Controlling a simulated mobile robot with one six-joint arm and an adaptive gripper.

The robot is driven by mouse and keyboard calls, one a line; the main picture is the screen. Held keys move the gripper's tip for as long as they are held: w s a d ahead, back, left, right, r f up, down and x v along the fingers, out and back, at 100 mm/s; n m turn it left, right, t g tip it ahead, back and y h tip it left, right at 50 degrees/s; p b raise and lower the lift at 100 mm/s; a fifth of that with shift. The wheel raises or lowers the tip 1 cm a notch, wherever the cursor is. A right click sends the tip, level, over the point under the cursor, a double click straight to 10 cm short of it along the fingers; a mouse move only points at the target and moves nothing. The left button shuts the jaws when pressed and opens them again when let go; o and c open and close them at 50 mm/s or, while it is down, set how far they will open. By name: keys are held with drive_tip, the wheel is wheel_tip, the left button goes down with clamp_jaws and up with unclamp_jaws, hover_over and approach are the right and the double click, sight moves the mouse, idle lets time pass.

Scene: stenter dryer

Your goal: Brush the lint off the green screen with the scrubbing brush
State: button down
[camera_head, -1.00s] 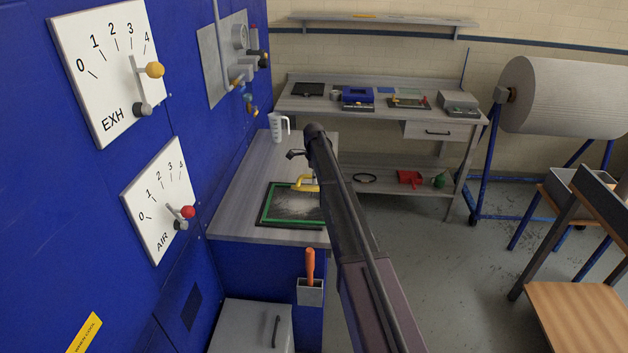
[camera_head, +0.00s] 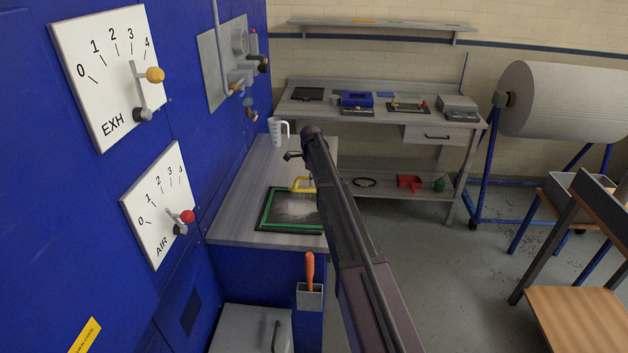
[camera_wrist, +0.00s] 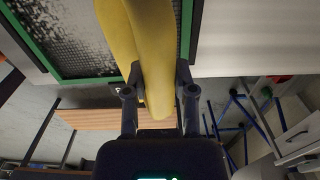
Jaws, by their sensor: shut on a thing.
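The scrubbing brush (camera_head: 302,184) has a yellow handle and pale bristles. It is over the far right part of the green screen (camera_head: 265,210), bristles down; I cannot tell whether they touch the mesh. The screen is a green frame with dark mesh, lying on the grey bench. Grey lint (camera_head: 296,208) shows on the mesh. In the wrist view, my gripper (camera_wrist: 158,80) is shut on the yellow handle (camera_wrist: 150,45), with the speckled grey mesh (camera_wrist: 70,35) at upper left. My arm hides the screen's right edge in the head view.
A clear measuring jug (camera_head: 278,132) stands at the bench's far end. An orange-handled tool (camera_head: 310,272) sits in a holder on the bench front. A back workbench (camera_head: 420,115) holds several items.

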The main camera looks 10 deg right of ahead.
sight(308, 190)
drive_tip(key=shift+w+a, duration=0.2)
drive_tip(key=shift+a, duration=0.4)
drive_tip(key=shift+s+a, duration=0.25)
drive_tip(key=shift+s, duration=0.5)
drive_tip(key=shift+s+a, duration=0.25)
drive_tip(key=shift+s, duration=0.5)
drive_tip(key=shift+s, duration=0.15)
drive_tip(key=shift+s+a+f, duration=0.1)
drive_tip(key=shift+s+a, duration=0.2)
drive_tip(key=shift+s, duration=0.45)
drive_tip(key=shift+s+a, duration=0.25)
drive_tip(key=shift+s, duration=0.45)
drive_tip(key=shift+s, duration=0.1)
drive_tip(key=shift+s+a, duration=0.3)
drive_tip(key=shift+s, duration=0.4)
drive_tip(key=shift+s+a, duration=0.25)
drive_tip(key=shift+s, duration=0.4)
drive_tip(key=shift+s, duration=0.1)
drive_tip(key=shift+s+a, duration=0.3)
drive_tip(key=shift+s, duration=0.45)
drive_tip(key=shift+s+a, duration=0.25)
drive_tip(key=shift+s, duration=0.45)
